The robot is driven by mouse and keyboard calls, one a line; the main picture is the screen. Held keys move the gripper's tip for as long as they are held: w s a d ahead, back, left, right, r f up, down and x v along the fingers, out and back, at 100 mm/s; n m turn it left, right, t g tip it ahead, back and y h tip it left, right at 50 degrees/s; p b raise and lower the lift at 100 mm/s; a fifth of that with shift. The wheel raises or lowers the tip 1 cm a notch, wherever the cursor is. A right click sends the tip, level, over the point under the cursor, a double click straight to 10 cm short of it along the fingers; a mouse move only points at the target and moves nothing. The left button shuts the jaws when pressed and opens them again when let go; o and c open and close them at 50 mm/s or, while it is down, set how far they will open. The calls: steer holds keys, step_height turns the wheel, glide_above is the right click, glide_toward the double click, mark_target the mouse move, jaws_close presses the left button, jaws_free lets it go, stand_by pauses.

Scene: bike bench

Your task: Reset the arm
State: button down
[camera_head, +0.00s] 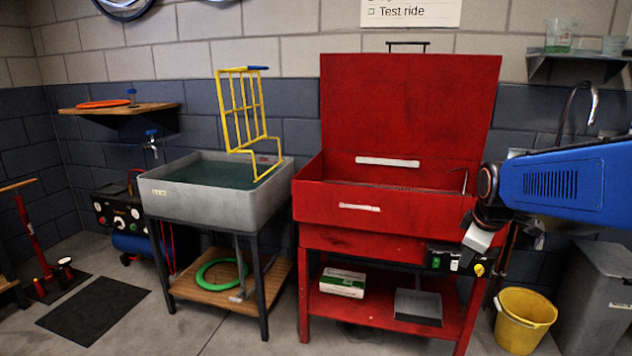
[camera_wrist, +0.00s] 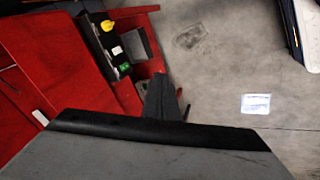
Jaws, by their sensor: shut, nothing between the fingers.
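My blue arm (camera_head: 565,188) reaches in from the right edge in the head view. Its dark wrist hangs in front of the right end of the red parts washer (camera_head: 350,240). My gripper (camera_head: 474,243) points downward near the washer's control box (camera_head: 458,260), and it looks empty. In the wrist view my gripper (camera_wrist: 163,92) shows as a dark, narrow tip beyond the grey and black housing, over the floor beside the red washer. Its fingers are shut with nothing held. The housing hides much of the lower wrist view.
The washer's lid (camera_head: 410,105) stands open. A yellow bucket (camera_head: 525,318) and a grey bin (camera_head: 600,300) stand at the right. A grey sink (camera_head: 215,208) with a yellow rack (camera_head: 240,110) is at the left. A white label (camera_wrist: 255,103) lies on open floor.

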steer(key=s+a+f+m, duration=0.1)
steer(key=s+a+m, duration=0.1)
steer(key=s, duration=0.6)
steer(key=s+a+f+m, duration=0.2)
steer(key=s+a+m, duration=0.1)
steer(key=s, duration=0.6)
steer(key=s+a+f+m+y, duration=0.1)
steer(key=s+a+m, duration=0.2)
steer(key=s, duration=0.5)
steer(key=shift+s+f+m, duration=0.25)
steer(key=shift+f+m, duration=0.15)
steer(key=shift+m, duration=0.4)
